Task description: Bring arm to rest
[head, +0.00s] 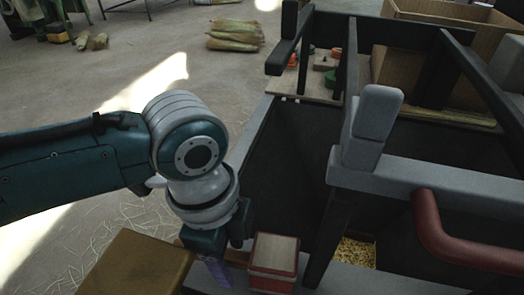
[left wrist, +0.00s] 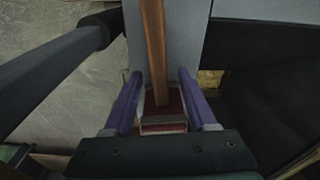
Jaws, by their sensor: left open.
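My left arm reaches in from the left in the head view. Its gripper (head: 212,268) points down at the bottom, just left of a small red box with a pale top (head: 273,262). In the left wrist view the two purple fingers of the gripper (left wrist: 160,76) stand apart. The red box (left wrist: 163,124) and a long brown bar (left wrist: 154,40) show between them in that view. I cannot tell whether the fingers touch either one. My right gripper is in neither view.
A dark frame with grey posts (head: 372,125) and a red bent tube (head: 432,235) fills the right. A tan box (head: 135,265) is close to the gripper's left. Straw bundles (head: 235,35) lie on the floor behind.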

